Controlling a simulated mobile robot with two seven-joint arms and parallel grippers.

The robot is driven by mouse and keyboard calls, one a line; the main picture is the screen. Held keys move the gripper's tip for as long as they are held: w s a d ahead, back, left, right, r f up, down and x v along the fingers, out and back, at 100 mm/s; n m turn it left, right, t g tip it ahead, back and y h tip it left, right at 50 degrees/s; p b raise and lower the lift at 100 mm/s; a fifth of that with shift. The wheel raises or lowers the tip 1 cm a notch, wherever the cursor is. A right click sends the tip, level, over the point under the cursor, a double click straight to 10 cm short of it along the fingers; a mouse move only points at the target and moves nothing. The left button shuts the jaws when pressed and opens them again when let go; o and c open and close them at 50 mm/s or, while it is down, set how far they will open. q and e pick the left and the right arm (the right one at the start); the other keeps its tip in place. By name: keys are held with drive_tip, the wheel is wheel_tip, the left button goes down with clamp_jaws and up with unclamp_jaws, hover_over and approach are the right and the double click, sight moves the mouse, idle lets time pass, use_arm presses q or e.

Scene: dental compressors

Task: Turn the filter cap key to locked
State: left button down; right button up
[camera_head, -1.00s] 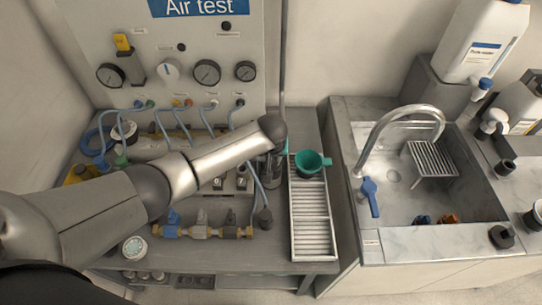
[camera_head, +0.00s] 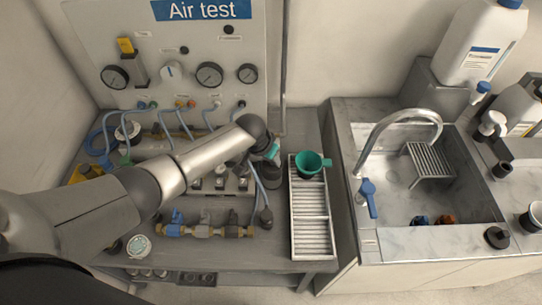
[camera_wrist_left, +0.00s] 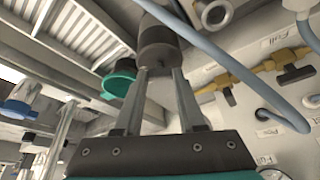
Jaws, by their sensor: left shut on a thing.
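My left gripper (camera_wrist_left: 160,74) is shut on a dark grey round cap (camera_wrist_left: 158,42), which I take to be the filter cap key; its fingers press on both sides of it in the left wrist view. In the head view my left arm reaches over the bench from the left, and the gripper (camera_head: 271,154) is tilted beside the test panel, partly hidden by its own wrist. The cap's lock marking is not visible, so I cannot tell its turned position. My right gripper is not in view.
A green funnel (camera_head: 309,162) sits on the slatted tray (camera_head: 311,225) just right of my gripper. Blue hoses (camera_head: 182,125) run close by on the left. A brass valve row (camera_head: 203,230) lies nearer the bench front. The sink (camera_head: 430,195) is farther right.

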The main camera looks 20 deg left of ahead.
use_arm(q)
drive_tip(key=shift+a+f+m+h+b, duration=0.1)
drive_tip(key=shift+m+h+b, duration=0.3)
drive_tip(key=shift+m, duration=0.5)
drive_tip(key=m+b, duration=0.1)
drive_tip(key=m, duration=0.1)
drive_tip(key=shift+w+a+m+g+h+b, duration=0.1)
drive_tip(key=shift+w+m+g+h+b, duration=0.05)
drive_tip(key=shift+m+g+h+b, duration=0.25)
drive_tip(key=m+g+h+b, duration=0.1)
drive_tip(key=m+b, duration=0.2)
drive_tip(key=shift+w+a, duration=0.1)
drive_tip(key=shift+m+g+b, duration=0.3)
drive_tip(key=shift+m+b, duration=0.3)
drive_tip(key=shift+m, duration=0.3)
drive_tip(key=shift+c, duration=2.4)
unclamp_jaws()
